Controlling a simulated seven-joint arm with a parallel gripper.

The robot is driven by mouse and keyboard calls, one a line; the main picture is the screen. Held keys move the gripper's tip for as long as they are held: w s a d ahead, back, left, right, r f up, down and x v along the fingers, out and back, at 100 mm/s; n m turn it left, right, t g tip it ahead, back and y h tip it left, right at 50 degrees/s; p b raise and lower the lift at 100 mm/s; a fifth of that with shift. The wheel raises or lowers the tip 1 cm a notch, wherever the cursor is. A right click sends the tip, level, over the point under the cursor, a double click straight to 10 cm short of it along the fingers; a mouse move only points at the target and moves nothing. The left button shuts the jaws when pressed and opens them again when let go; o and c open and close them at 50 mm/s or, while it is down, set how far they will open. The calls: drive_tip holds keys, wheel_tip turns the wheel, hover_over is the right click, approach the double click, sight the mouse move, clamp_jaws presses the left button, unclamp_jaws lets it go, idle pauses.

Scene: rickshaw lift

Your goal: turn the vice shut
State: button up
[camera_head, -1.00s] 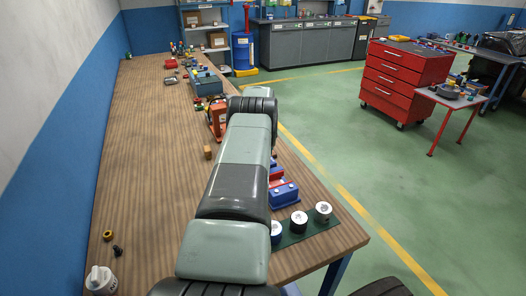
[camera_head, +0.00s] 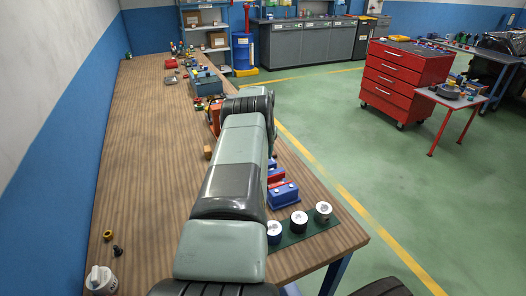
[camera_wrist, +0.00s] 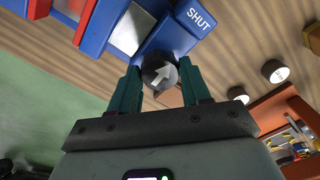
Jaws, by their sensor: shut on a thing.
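The vice is blue with a red part and bright metal faces. In the wrist view its blue body (camera_wrist: 185,28) carries the white word SHUT at its corner. A dark round knob (camera_wrist: 158,72) with a white arrow sits at the edge of this body. The arrow points up and to the right, roughly toward the word SHUT. My gripper (camera_wrist: 157,80) is shut on the knob, one teal finger on each side. In the head view the vice's near blue block (camera_head: 283,194) shows beside my arm, which hides part of the vice and my gripper.
A green mat (camera_head: 297,235) with several white-topped cylinders lies at the bench's near right corner. A small wooden block (camera_head: 208,152) and an orange-red item (camera_head: 214,118) are left of my arm. The bench's left side (camera_head: 150,160) is mostly clear.

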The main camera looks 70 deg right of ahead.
drive_tip(key=shift+m, duration=0.5)
drive_tip(key=o, duration=1.1)
drive_tip(key=shift+c, duration=0.2)
wheel_tip(320, 180, up, 11)
